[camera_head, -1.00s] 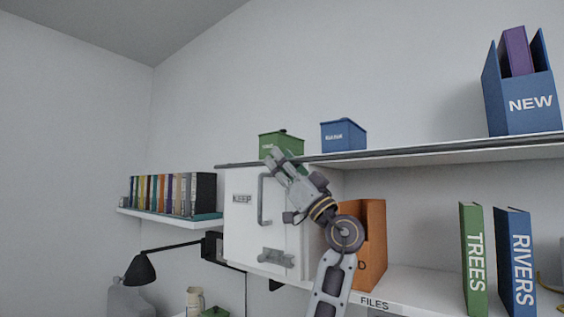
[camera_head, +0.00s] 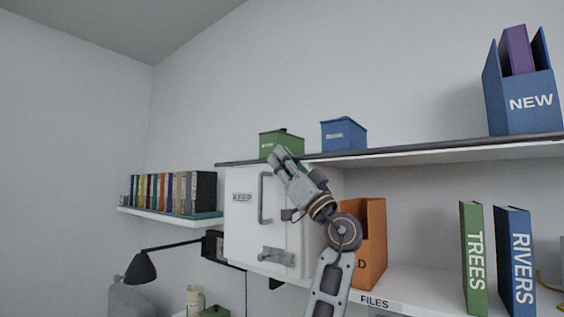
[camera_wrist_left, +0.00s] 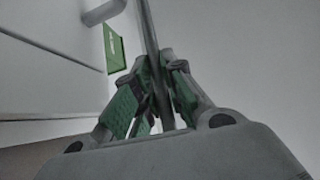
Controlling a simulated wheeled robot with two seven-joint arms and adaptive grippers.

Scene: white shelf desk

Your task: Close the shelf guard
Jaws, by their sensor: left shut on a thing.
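The shelf guard looks like a thin dark grey rail (camera_head: 420,149) along the front edge of the upper shelf. It lies low, about level with the shelf board, below the boxes there. My left gripper (camera_head: 280,155) reaches up to the rail in front of the green box. In the left wrist view, my left gripper (camera_wrist_left: 160,95) is shut on the grey rail (camera_wrist_left: 150,35), which passes between its green-padded fingers. The finger bodies hide part of the rail. My right gripper is not in view.
A green box (camera_head: 283,138), a blue box (camera_head: 343,134) and a blue NEW holder (camera_head: 524,95) stand on the upper shelf. Below it are a white KEEP cabinet (camera_head: 240,225) with a handle, an orange file holder (camera_head: 372,215) and two upright books.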

